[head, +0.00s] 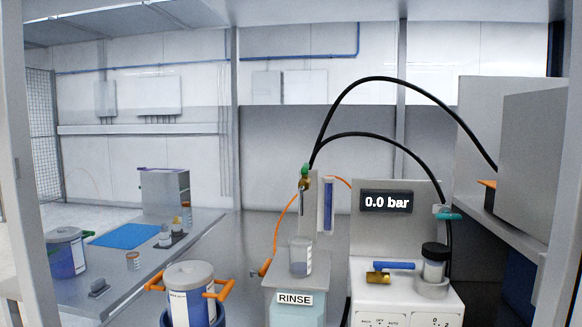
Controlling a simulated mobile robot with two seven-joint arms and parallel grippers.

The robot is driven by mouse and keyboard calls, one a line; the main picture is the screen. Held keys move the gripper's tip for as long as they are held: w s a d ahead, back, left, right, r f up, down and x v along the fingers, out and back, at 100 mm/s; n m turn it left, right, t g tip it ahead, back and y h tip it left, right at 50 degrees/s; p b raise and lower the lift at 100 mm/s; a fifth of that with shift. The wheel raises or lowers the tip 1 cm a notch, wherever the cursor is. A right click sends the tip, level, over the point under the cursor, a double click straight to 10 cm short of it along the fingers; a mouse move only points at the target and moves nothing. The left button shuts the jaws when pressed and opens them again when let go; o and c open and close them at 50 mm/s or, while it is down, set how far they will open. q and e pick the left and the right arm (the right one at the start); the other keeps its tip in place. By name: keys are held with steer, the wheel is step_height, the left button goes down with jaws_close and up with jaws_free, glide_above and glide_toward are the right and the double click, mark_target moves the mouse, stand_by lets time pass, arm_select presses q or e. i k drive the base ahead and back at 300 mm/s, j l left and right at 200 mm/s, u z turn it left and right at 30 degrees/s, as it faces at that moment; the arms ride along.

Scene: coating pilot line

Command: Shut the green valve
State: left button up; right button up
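The green valve (305,170) has a small green handle on a brass body, at the upper left of a grey panel beside a clear tube. A thin nozzle hangs below it, above a clear cup (300,258) on the RINSE stand. I cannot tell from its handle whether the valve is open or shut. A second valve with a teal handle (448,216) sits at the right edge of the display panel, its handle lying sideways. A blue-handled brass valve (390,268) lies on the white unit. Neither of my grippers is in view.
The pressure display (387,202) reads 0.0 bar. A jar with a black lid (434,262) stands on the white unit. A drum with orange handles (190,290) stands front left. Black hoses arch above the panel. The bench (120,285) at left holds a blue mat (125,236) and small bottles.

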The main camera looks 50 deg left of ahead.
mark_target(304, 170)
steer(key=u, duration=1.4)
